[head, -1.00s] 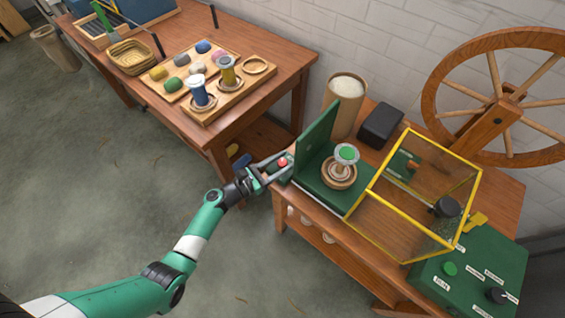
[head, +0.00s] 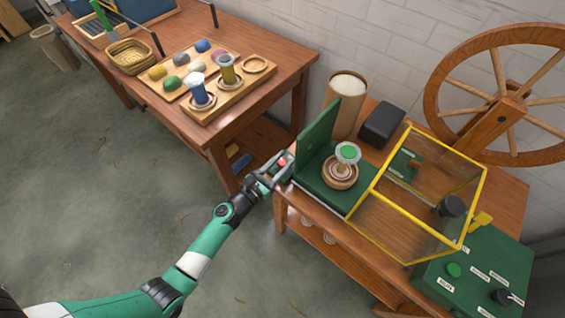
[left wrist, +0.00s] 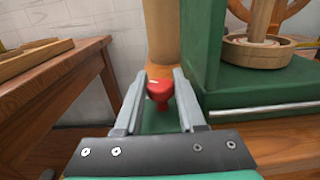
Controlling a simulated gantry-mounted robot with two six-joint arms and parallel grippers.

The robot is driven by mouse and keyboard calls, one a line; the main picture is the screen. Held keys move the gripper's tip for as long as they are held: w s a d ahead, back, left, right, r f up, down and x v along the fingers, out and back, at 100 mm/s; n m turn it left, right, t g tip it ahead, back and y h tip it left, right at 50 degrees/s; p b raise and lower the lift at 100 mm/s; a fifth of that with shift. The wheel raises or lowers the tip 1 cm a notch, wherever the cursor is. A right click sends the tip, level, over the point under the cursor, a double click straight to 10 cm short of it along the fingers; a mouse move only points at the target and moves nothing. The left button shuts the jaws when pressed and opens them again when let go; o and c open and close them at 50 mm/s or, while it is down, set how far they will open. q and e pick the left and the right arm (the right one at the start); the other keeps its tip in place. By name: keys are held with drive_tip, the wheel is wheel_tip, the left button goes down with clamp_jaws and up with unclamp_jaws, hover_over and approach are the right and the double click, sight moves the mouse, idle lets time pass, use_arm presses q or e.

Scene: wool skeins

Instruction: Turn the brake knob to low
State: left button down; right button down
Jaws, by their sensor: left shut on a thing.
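A red knob (head: 282,160) sits at the left end of the green machine base (head: 322,192). My left gripper (head: 279,163) is shut on it. In the left wrist view the red knob (left wrist: 159,92) lies between the two grey fingers (left wrist: 160,100). A green control box (head: 470,262) at the lower right carries a black knob (head: 502,297), a green button (head: 454,270) and small labels. I cannot read the labels well enough to tell which knob is the brake knob or its setting. My right gripper is out of view.
A yellow-framed clear guard (head: 408,218) stands beside the control box. A green upright panel (head: 318,130) and a wooden spool (head: 341,172) are near my gripper. A spinning wheel (head: 510,100) stands behind. Floor is clear at the left.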

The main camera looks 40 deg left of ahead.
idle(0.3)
use_arm(q)
drive_tip(key=c, duration=0.8)
unclamp_jaws()
drive_tip(key=shift+s, duration=0.1)
drive_tip(key=shift+s, duration=0.3)
drive_tip(key=s, duration=0.3)
drive_tip(key=s+d, duration=0.1)
drive_tip(key=s, duration=0.3)
drive_tip(key=s+p, duration=0.1)
drive_tip(key=s, duration=0.2)
drive_tip(key=shift+s+d, duration=0.15)
drive_tip(key=shift+s, duration=0.25)
